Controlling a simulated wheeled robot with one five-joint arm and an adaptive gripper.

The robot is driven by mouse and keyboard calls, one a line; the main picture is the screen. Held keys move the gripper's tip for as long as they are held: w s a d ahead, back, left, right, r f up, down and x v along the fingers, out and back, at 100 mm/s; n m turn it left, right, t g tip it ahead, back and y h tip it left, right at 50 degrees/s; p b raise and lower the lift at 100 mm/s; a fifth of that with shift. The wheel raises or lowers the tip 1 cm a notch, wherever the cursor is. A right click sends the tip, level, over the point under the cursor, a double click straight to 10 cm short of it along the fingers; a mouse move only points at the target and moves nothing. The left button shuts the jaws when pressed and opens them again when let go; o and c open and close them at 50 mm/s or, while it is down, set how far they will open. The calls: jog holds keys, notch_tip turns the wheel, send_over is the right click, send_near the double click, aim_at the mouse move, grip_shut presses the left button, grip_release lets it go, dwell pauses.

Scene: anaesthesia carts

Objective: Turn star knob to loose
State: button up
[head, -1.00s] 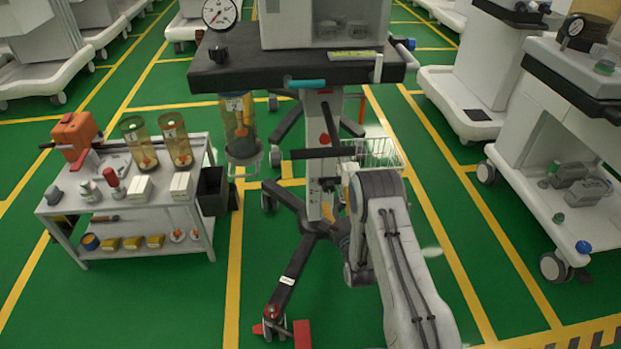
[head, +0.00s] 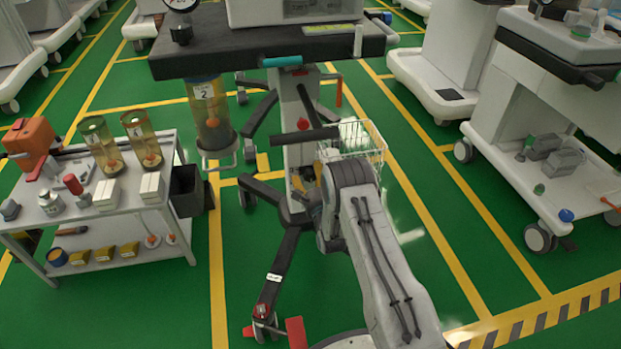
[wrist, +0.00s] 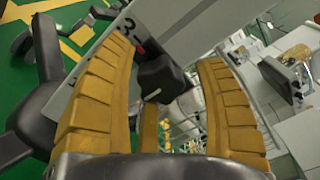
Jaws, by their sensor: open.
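My gripper (wrist: 165,45) is open, with its ribbed yellow fingers spread wide in the wrist view. A black knob-like part (wrist: 160,76) shows between the fingers, against a grey column face with dark and red markings. The fingers appear apart from it; its star shape is not clear. In the head view, the cart's grey column (head: 297,105) stands on dark splayed legs under a black top. A small red knob (head: 303,124) is on the column. I cannot tell which knob is the star knob. My arm mostly hides my gripper in the head view.
A dark horizontal bar (head: 305,138) and a wire basket (head: 365,142) are close to the column. A numbered canister (head: 210,115) hangs to the left. A side table (head: 120,207) with bottles stands at left.

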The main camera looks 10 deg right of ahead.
dwell(0.3)
jog(key=c, duration=1.2)
jog(key=shift+n, duration=0.8)
jog(key=shift+w, duration=0.1)
jog(key=o, duration=1.2)
jog(key=shift+f, duration=0.1)
